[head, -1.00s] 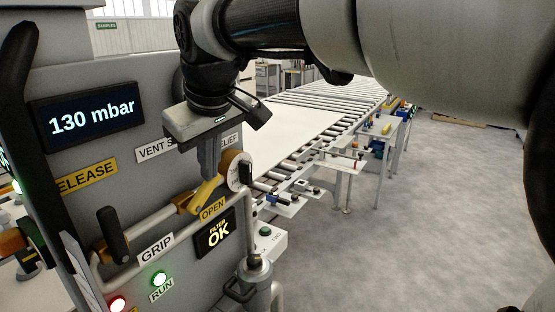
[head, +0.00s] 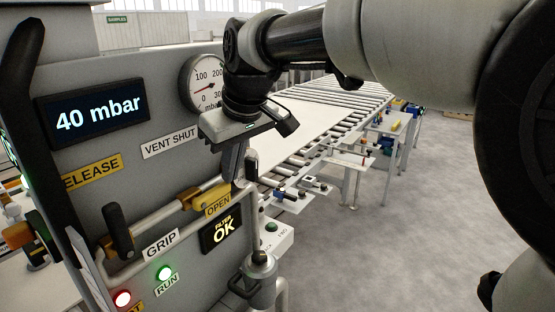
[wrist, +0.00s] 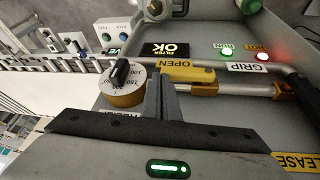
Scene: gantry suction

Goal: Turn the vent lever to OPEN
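The yellow vent lever (head: 208,191) lies along the pipe on the grey panel, just above the yellow OPEN label (head: 217,206). In the wrist view the lever (wrist: 203,76) lies beside the OPEN label (wrist: 175,65). The VENT SHUT label (head: 170,142) is higher up. My gripper (head: 233,178) points down to the right of the lever; in the wrist view its fingers (wrist: 160,92) are together, with nothing seen between them. The fingertips are near the lever's right end; I cannot tell whether they touch it. The display (head: 98,113) reads 40 mbar.
A round relief knob (wrist: 122,82) with a numbered dial is close beside my fingers. A pressure gauge (head: 203,84) is above. A GRIP handle (head: 118,230) and pipework are to the left. The roller conveyor (head: 335,105) is behind; open floor (head: 400,240) is at the right.

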